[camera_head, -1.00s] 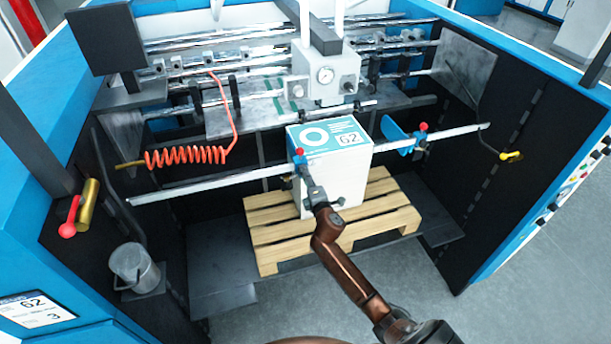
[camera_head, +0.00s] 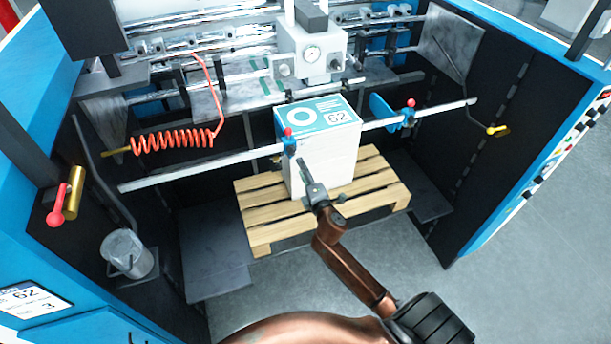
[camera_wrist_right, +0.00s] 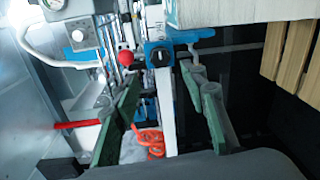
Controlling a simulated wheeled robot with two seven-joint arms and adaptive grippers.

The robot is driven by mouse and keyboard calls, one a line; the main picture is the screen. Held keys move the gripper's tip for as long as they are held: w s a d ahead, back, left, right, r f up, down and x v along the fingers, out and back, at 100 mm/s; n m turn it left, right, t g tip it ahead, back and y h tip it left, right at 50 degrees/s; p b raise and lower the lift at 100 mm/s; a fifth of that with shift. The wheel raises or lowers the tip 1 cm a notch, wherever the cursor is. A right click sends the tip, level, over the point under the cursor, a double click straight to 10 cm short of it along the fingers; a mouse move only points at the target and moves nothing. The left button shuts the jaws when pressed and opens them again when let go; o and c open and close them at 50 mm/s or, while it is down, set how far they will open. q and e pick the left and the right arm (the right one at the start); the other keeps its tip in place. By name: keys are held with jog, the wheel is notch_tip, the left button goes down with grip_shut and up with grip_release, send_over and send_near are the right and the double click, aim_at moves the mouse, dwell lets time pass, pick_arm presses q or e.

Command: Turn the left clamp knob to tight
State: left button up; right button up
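The left clamp (camera_head: 290,145) is a small blue block on the long metal bar (camera_head: 200,172), with a red ball (camera_head: 288,132) on top. In the right wrist view, the clamp shows a round black knob (camera_wrist_right: 158,55) on its blue body, with the red ball (camera_wrist_right: 126,58) beside it. My right gripper (camera_head: 303,163) is just below and in front of the clamp, apart from it. In the right wrist view, its two green fingers (camera_wrist_right: 163,75) are spread, with nothing between them but the bar and clamp beyond. My left gripper is not in view.
A second blue clamp (camera_head: 408,117) with a red ball sits farther right on the bar. An orange coiled hose (camera_head: 175,142) hangs at left. Dark machine walls flank both sides.

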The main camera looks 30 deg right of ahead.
jog(key=shift+v, duration=1.7)
